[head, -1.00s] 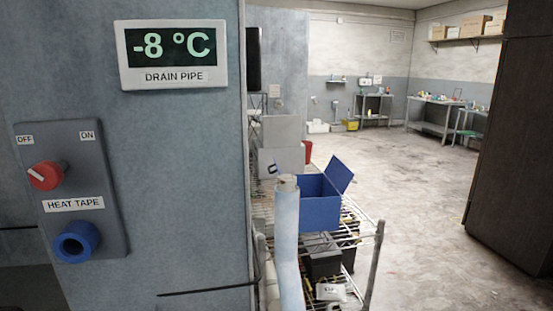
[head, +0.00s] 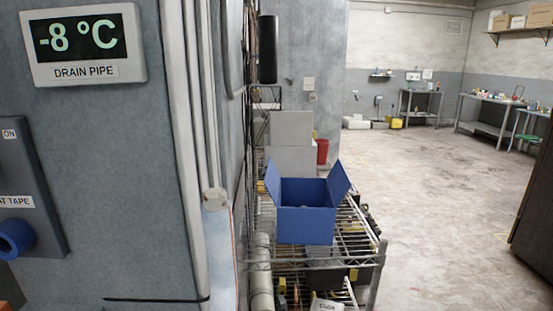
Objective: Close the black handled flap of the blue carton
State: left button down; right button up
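The blue carton (head: 306,226) stands upright on the top of a wire shelf rack, right of the picture's middle. Its top is open and I see into it. One flap (head: 273,184) stands up and leans out on the left side, and another flap (head: 339,181) does so on the right side. I cannot make out a black handle on either flap from here. Neither of my grippers is in view.
The wire rack (head: 345,262) holds dark items on a lower level. A grey wall with a temperature display (head: 82,46) and a vertical pipe (head: 214,197) stands close on the left. A dark cabinet (head: 535,215) is at the right edge. The floor (head: 440,210) between is clear.

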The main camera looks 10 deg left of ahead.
aim_at(272, 179)
jog(key=i+l, duration=0.15)
jog(key=l, duration=0.35)
jog(key=i+l+u, duration=0.15)
jog(key=l, duration=0.3)
jog(key=i+l, duration=0.15)
jog(key=l, duration=0.35)
jog(key=i+l+u, duration=0.15)
jog(key=l, duration=0.35)
jog(key=i+l, duration=0.15)
jog(key=l, duration=0.35)
jog(key=i+l+u, duration=0.15)
jog(key=l, duration=0.85)
